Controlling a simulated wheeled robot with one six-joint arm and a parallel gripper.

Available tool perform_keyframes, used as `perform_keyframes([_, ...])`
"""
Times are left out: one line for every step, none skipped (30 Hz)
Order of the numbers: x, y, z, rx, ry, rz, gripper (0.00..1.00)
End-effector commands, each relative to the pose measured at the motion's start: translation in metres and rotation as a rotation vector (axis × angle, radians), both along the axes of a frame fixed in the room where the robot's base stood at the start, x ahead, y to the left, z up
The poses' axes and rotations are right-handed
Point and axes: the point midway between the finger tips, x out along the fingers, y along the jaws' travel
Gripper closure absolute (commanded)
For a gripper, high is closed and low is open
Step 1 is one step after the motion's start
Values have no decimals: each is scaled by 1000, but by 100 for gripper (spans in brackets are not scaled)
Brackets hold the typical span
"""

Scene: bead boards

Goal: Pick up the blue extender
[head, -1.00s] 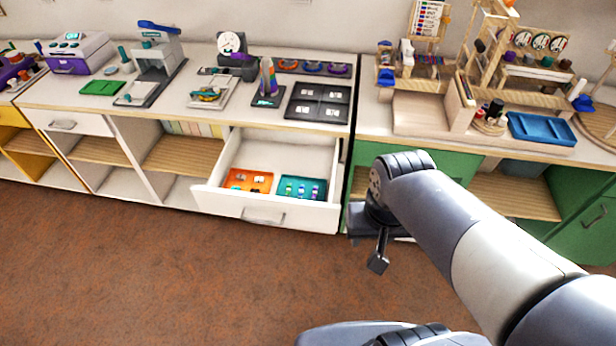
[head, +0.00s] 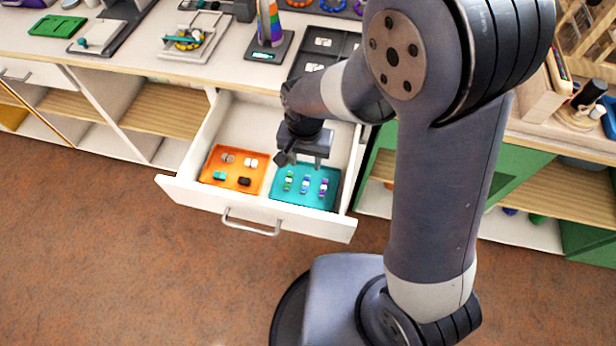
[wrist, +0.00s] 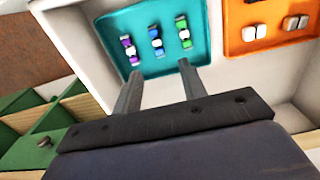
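The blue extender (head: 305,184) is a short banded piece, blue with a white middle. It lies between a green extender (head: 289,180) and a purple extender (head: 323,188) in the teal tray (head: 284,196) of the open drawer. In the wrist view the blue extender (wrist: 155,41) lies ahead of my fingertips, between their two lines. My gripper (head: 302,160) is over the drawer, above the back part of the teal tray. In the wrist view my gripper (wrist: 160,67) has its fingers apart with nothing between them.
An orange tray (head: 210,178) with several small pieces lies left of the teal tray in the drawer (head: 180,192). The drawer walls surround both trays. The white counter (head: 130,50) above holds several tools and boards. A green cabinet (head: 490,165) stands to the right.

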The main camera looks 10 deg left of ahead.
Motion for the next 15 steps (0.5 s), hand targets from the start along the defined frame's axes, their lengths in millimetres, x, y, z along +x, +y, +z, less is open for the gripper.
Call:
perform_keyframes([-1,-1,-10,-3,4,0,60])
perform_keyframes([-1,-1,-15,-3,4,0,60])
perform_keyframes([-1,-1,-20,-3,4,0,60])
perform_keyframes([-1,-1,-23,-2,3,0,60])
perform_keyframes([-1,-1,-25,-2,2,0,60])
perform_keyframes([-1,-1,-28,-2,2,0,60])
perform_keyframes([-1,-1,-29,-2,2,0,60])
perform_keyframes([-1,-1,-31,-1,2,0,60])
perform_keyframes([-1,-1,-34,-1,1,0,60])
perform_keyframes([-1,-1,-37,-1,2,1,60])
perform_keyframes([-2,-1,-40,-2,3,1,60])
perform_keyframes([-3,-2,-47,-3,3,1,60])
perform_keyframes([-4,-2,-51,-3,4,1,60])
perform_keyframes([-5,-2,-56,-3,4,1,60])
perform_keyframes([-6,-2,-63,-4,5,0,60])
